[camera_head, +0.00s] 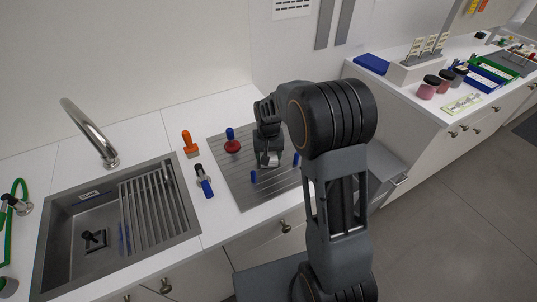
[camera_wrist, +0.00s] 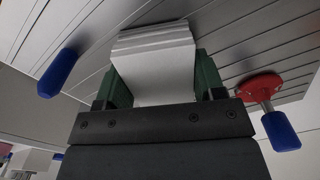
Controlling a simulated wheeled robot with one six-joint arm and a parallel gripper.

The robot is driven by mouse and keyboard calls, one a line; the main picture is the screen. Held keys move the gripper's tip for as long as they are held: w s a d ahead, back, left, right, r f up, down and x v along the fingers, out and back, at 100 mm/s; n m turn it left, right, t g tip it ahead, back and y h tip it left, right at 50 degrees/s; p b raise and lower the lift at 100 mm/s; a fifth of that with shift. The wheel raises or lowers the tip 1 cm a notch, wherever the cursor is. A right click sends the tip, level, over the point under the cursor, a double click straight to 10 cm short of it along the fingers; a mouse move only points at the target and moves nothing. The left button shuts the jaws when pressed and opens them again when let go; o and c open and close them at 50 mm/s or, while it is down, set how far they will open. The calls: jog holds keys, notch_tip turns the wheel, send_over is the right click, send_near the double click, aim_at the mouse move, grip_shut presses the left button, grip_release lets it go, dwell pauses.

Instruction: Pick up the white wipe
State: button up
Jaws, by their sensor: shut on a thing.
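The white wipe (camera_wrist: 155,68) is a folded, layered block between the two green fingers of my gripper (camera_wrist: 155,85) in the wrist view. My gripper is shut on it. In the head view my gripper (camera_head: 269,162) is over the grey ribbed drainboard (camera_head: 228,177), with a pale bit of the wipe (camera_head: 270,157) showing at its tips. I cannot tell whether the wipe touches the drainboard.
A red tool with a blue handle (camera_head: 231,142) stands left of my gripper; a blue-topped peg (camera_head: 253,176) is nearer the front. An orange brush (camera_head: 190,144) and a blue-handled tool (camera_head: 204,181) lie beside the sink (camera_head: 60,200). Jars (camera_head: 429,87) stand on the right counter.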

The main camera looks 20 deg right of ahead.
jog(key=shift+r, duration=0.65)
jog(key=s+r+b, duration=0.2)
jog(key=s+r, duration=0.9)
jog(key=s, duration=0.3)
jog(key=shift+r, duration=0.25)
jog(key=o, duration=0.4)
jog(key=shift+c, duration=1.4)
